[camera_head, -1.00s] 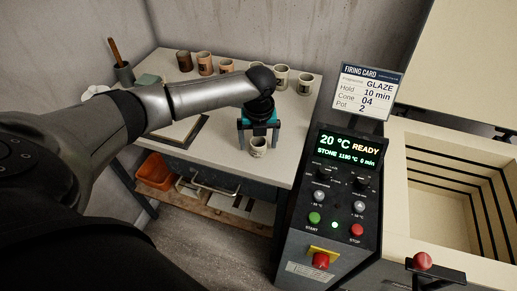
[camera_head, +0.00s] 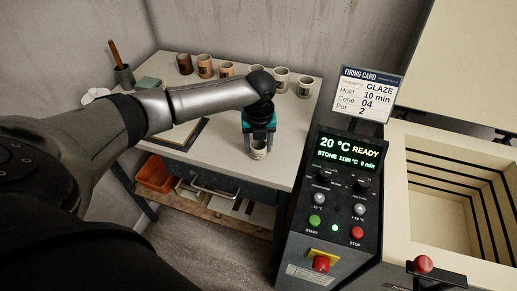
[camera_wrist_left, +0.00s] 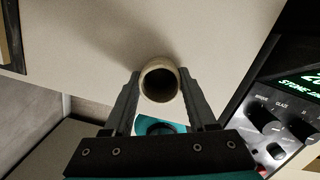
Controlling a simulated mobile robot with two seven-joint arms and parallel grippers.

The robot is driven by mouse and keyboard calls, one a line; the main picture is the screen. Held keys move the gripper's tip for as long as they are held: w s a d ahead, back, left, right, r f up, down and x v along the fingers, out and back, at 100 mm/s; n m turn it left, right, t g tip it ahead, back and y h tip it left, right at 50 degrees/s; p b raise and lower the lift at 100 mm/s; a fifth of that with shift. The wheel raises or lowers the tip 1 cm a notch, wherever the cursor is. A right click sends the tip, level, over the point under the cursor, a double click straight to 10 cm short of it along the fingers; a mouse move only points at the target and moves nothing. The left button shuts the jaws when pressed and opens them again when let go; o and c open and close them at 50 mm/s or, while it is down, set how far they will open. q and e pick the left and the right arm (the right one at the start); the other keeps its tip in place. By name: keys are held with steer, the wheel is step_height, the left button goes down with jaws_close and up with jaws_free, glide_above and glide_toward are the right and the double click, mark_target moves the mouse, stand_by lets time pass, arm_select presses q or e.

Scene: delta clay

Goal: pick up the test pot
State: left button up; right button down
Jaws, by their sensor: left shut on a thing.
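The test pot (camera_head: 258,151) is a small pale cup with a dark mark on its side, near the front edge of the table. My left gripper (camera_head: 258,143) points down from above and is shut on it. In the left wrist view the pot (camera_wrist_left: 160,82) shows its round open mouth, with the left gripper's fingers (camera_wrist_left: 160,100) on either side of it. I cannot tell whether the pot touches the table or is slightly above it. My right gripper is not in view.
Several other pots, brown to pale, stand in a row at the back of the table (camera_head: 222,123). A firing card (camera_head: 366,93) stands above the kiln's control box (camera_head: 340,190), right of the table. The open kiln (camera_head: 440,200) is farther right.

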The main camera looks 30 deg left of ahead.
arm_select(q)
steer(key=shift+c, duration=0.7)
steer(key=shift+r, duration=0.1)
